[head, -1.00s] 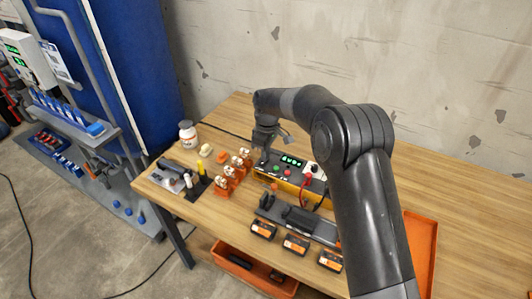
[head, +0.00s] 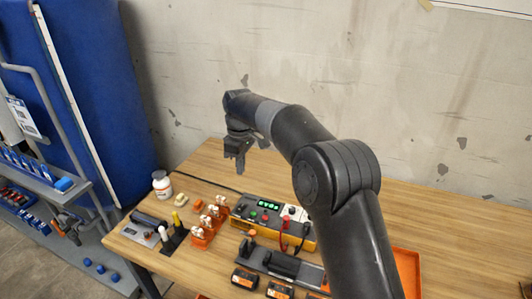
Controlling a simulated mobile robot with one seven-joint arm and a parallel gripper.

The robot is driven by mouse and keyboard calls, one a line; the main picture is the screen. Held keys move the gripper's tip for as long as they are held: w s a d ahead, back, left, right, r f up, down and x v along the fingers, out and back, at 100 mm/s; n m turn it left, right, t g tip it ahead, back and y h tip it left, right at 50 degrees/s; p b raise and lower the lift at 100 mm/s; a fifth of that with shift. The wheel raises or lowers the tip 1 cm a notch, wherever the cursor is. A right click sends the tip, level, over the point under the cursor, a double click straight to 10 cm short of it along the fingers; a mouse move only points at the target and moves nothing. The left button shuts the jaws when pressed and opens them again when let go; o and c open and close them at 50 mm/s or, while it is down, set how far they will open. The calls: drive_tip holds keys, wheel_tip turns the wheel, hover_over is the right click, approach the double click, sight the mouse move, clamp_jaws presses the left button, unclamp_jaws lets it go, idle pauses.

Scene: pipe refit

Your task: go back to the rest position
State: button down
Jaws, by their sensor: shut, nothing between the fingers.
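My gripper (head: 240,164) is in the head view, in the air above the back part of the wooden workbench (head: 440,215). Its fingers point down and are shut with nothing between them. It is apart from the things on the bench. My dark arm reaches in from the lower right and hides part of the bench.
Orange holders with fittings (head: 204,231), a white bottle (head: 162,185) and a tool stand (head: 172,238) are on the bench's left. Several black-and-orange packs (head: 246,277) are at the front. An orange tray (head: 407,272) is at right. A blue cabinet (head: 95,90) stands left.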

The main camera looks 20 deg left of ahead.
drive_tip(key=s+d+r+m+t, duration=0.1)
drive_tip(key=s+d+r+m, duration=0.15)
drive_tip(key=d+r, duration=0.45)
drive_tip(key=s+d+r+m+t, duration=0.1)
drive_tip(key=d+r+m, duration=0.2)
drive_tip(key=d, duration=0.9)
drive_tip(key=s+d+r+m+t, duration=0.1)
drive_tip(key=s+d+r+m, duration=0.15)
drive_tip(key=d+r, duration=0.5)
drive_tip(key=s+d+f+m+t, duration=0.1)
drive_tip(key=s+d+m, duration=0.1)
drive_tip(key=s+d, duration=0.4)
drive_tip(key=s+d+m+t, duration=0.1)
drive_tip(key=s+d+m, duration=0.2)
drive_tip(key=d, duration=0.5)
drive_tip(key=s+d+f+m+t, duration=0.1)
drive_tip(key=s+d+f+m, duration=0.4)
drive_tip(key=s+d, duration=0.3)
drive_tip(key=s+f, duration=0.1)
drive_tip(key=s, duration=0.3)
drive_tip(key=shift+s+d, duration=0.15)
drive_tip(key=shift+d, duration=0.1)
drive_tip(key=c, duration=2.2)
unclamp_jaws()
drive_tip(key=shift+f, duration=0.1)
